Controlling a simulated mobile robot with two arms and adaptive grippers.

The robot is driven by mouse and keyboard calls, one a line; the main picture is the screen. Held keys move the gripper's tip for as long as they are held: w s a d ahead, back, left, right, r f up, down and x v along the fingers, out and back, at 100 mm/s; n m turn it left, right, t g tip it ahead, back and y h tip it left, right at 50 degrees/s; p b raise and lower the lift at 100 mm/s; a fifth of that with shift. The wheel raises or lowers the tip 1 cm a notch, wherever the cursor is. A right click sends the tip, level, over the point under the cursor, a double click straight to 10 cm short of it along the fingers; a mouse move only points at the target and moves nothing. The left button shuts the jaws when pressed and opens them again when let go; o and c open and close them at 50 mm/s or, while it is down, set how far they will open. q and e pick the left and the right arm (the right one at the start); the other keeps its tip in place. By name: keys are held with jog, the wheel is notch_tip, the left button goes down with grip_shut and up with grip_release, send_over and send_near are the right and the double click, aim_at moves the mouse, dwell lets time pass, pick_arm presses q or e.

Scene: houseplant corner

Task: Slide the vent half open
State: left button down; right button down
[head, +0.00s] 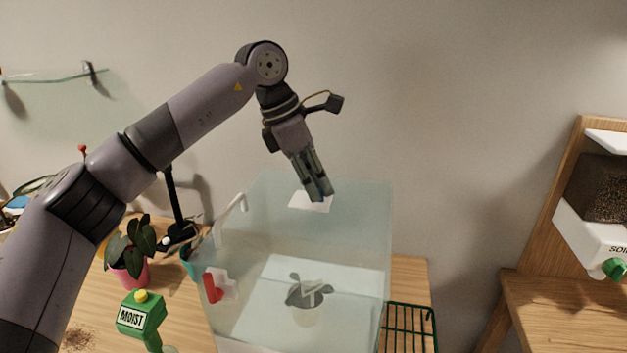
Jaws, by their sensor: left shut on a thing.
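The vent (303,204) is a small white plate on the top of a clear, pale-blue box (258,188) standing on the wooden table. My left gripper (320,198) reaches down from above, its fingers closed at the vent. The fingertips hide part of the vent and what they grip there. How far the vent is open cannot be told. My right gripper is not in view.
Inside the box is a potted plant (308,292). A red-and-white latch (214,287) is on its left side. A green MOIST meter (140,314), pink-potted plant (133,272), green wire rack (410,318) and soil dispenser (597,225) stand around it.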

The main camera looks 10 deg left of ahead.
aim_at(309, 206)
pick_arm(q)
jog(key=d, duration=0.3)
jog(key=shift+d, duration=0.35)
jog(key=c, duration=1.7)
grip_release()
jog(key=shift+a, duration=0.45)
jog(key=shift+o, duration=1.1)
jog(key=shift+d, duration=0.25)
jog(key=shift+a+r, duration=0.1)
jog(key=v, duration=1.2)
